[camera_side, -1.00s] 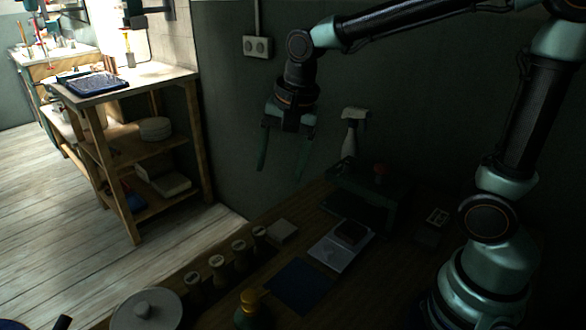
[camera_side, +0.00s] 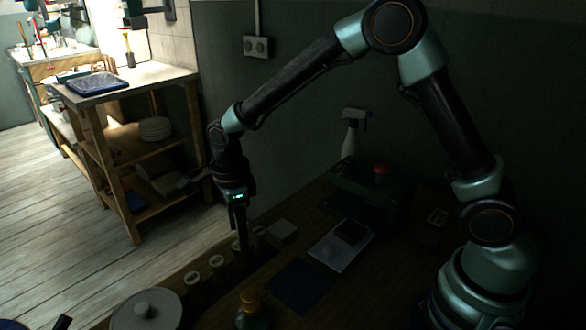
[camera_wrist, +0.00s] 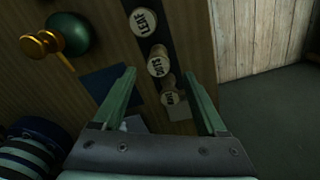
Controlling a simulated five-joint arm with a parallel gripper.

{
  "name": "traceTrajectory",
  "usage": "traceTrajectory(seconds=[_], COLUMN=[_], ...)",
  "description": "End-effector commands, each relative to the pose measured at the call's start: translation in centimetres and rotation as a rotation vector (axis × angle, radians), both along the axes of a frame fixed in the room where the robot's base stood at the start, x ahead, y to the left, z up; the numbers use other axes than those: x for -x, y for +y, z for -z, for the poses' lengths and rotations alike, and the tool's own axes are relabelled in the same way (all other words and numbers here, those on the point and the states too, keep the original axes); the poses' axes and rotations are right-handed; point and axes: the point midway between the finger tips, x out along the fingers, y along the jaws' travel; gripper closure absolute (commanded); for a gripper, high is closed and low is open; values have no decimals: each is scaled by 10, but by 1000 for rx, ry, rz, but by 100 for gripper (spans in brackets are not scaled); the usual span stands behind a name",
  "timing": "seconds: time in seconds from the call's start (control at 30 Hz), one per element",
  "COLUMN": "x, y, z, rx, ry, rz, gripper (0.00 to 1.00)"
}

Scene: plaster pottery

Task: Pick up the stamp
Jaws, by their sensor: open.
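Several round stamps with pale labelled tops stand in a row. In the side view, one stamp (camera_side: 217,262) is just left of my gripper (camera_side: 241,240), which points down over the row and partly hides the stamps behind it. In the wrist view, a stamp marked LEAF (camera_wrist: 144,22) is at the top and one marked DOTS (camera_wrist: 158,63) is below it. A third stamp (camera_wrist: 171,97) shows between the fingers, its label hard to read. My gripper (camera_wrist: 160,72) is open and empty, its fingers either side of the row.
A dark blue mat (camera_side: 299,283), a pale block (camera_side: 283,231) and a pale slab (camera_side: 340,247) lie to the right. A spray bottle (camera_side: 351,135) stands behind.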

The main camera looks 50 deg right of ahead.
Motion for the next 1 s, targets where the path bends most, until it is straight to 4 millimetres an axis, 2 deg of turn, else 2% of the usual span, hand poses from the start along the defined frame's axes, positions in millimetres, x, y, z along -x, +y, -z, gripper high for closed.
traceTrajectory(seconds=[0.1,0.27,0.6,0.9,0.93,1.0], x=[0,0,1,1,1,1], y=[0,1,4,5,5,5], z=[14,23,66,71,71,70], rx=[0,1,1,-1,-1,-1], ry=[2,1,1,-1,-1,-1], rz=[-1,-1,-2,-2,-2,-2], gripper=[25,25,25,25,33,60])
